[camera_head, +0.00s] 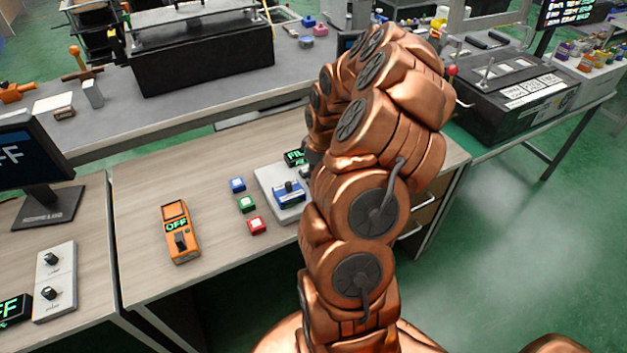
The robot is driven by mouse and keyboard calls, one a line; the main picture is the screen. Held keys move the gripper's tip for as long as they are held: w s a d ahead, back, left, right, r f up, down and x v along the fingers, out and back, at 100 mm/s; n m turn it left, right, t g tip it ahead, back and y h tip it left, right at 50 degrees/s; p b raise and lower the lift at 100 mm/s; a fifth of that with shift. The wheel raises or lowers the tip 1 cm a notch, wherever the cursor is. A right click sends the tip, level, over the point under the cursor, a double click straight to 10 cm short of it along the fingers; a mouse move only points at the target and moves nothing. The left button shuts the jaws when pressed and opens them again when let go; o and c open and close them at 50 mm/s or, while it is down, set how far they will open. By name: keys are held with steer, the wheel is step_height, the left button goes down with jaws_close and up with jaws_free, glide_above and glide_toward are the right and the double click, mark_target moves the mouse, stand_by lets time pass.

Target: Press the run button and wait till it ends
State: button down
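My arm rises across the middle right of the picture. My gripper cannot be made out; the arm hides that area.
An orange handheld device (178,232) reading "OFF" lies left of the buttons. A monitor (30,165) and a two-knob panel (55,282) are at far left. A grey bench (180,110) with a black case runs behind. Bare desk surrounds the orange device.

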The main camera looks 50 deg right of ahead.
steer(key=shift+f, duration=0.35)
step_height(320, 180, up, 8)
stand_by(1.3)
steer(key=shift+a, duration=0.1)
steer(key=s+a+r, duration=0.1)
steer(key=a+r, duration=0.2)
steer(key=a, duration=0.3)
steer(key=s+a+r+g, duration=0.1)
steer(key=a+r, duration=0.2)
steer(key=a, duration=0.4)
steer(key=s+a+r, duration=0.2)
steer(key=a+r, duration=0.1)
steer(key=a, duration=0.3)
steer(key=s+a+r+m+g, duration=0.1)
steer(key=s+a, duration=0.5)
steer(key=s, duration=0.3)
steer(key=s+a+r+m+g, duration=0.1)
steer(key=s+a, duration=0.6)
steer(key=s, duration=0.3)
steer(key=shift+s+a+r+g, duration=0.15)
steer(key=shift+s+a+g, duration=0.05)
steer(key=shift+s+g, duration=0.1)
